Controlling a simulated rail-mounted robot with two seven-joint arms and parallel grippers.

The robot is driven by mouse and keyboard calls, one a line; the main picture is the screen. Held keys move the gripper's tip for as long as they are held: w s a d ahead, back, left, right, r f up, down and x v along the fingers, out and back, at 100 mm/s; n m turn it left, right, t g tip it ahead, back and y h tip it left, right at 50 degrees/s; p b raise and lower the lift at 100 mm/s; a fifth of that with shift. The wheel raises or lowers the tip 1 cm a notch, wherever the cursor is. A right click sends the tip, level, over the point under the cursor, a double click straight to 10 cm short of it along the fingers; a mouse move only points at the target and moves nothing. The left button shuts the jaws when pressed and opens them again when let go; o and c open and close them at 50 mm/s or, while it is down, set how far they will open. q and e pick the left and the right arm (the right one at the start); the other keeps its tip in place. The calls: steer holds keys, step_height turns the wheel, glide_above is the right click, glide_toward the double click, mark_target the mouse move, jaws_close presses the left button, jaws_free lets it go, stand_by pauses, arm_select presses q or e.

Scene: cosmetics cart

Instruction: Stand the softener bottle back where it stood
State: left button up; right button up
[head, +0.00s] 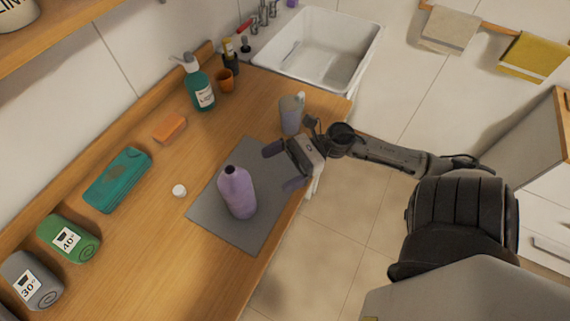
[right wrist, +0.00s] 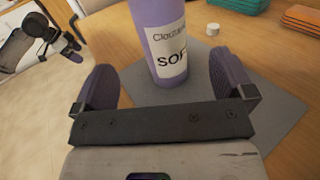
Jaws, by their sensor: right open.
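The lilac softener bottle (head: 238,193) stands upright on the grey mat (head: 221,225) on the wooden counter. Its neck shows no cap. In the right wrist view the bottle (right wrist: 160,35) shows its white label, ahead of and between the spread fingers. My right gripper (head: 282,167) is open and empty beside the bottle, on its sink side, over the mat's edge. The right gripper's fingers (right wrist: 165,85) do not visibly touch the bottle.
A small white cap (head: 179,190) lies left of the mat. A grey-lilac jug (head: 291,115) stands close behind my right gripper.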

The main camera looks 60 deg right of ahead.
steer(key=shift+s+d, duration=0.4)
steer(key=shift+d, duration=0.1)
